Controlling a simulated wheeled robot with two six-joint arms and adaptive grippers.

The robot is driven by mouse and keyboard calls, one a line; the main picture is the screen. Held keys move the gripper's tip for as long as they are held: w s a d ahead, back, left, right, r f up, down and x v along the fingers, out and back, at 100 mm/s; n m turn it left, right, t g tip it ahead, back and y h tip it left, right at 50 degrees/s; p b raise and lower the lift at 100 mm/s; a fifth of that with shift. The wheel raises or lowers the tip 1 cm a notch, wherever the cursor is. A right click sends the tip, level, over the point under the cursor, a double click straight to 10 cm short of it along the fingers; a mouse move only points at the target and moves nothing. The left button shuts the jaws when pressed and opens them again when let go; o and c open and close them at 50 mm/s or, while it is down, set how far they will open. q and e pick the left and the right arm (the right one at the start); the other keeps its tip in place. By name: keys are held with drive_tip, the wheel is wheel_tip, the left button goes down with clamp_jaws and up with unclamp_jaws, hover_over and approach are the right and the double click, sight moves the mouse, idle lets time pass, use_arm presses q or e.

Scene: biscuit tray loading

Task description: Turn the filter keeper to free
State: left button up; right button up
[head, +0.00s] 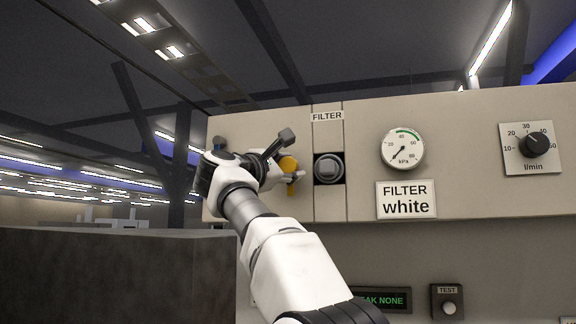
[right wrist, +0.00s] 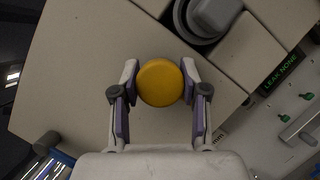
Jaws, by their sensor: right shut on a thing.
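The yellow round knob of the filter keeper (head: 287,163) is on the beige panel, just left of the grey filter cap (head: 328,168). In the right wrist view the yellow knob (right wrist: 159,83) sits between the two fingers of my right gripper (right wrist: 160,90). My right gripper (head: 291,174) is shut on it, one finger on each side. The grey cap (right wrist: 207,15) shows beyond it at the top of the wrist view. My gripper partly hides the knob in the head view. My left gripper is in neither view.
A FILTER label (head: 327,116) is above the cap. A kPa gauge (head: 402,149), a "FILTER white" sign (head: 406,200) and an l/min dial (head: 535,145) are to the right. A green-lit display (head: 384,300) and a TEST button (head: 448,307) are below.

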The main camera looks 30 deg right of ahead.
drive_tip(key=o, duration=1.2)
drive_tip(key=shift+c, duration=0.2)
drive_tip(key=shift+a, duration=0.1)
drive_tip(key=v, duration=1.1)
drive_tip(key=shift+a+f, duration=0.15)
drive_tip(key=shift+a, duration=0.05)
drive_tip(key=shift+s+a, duration=0.15)
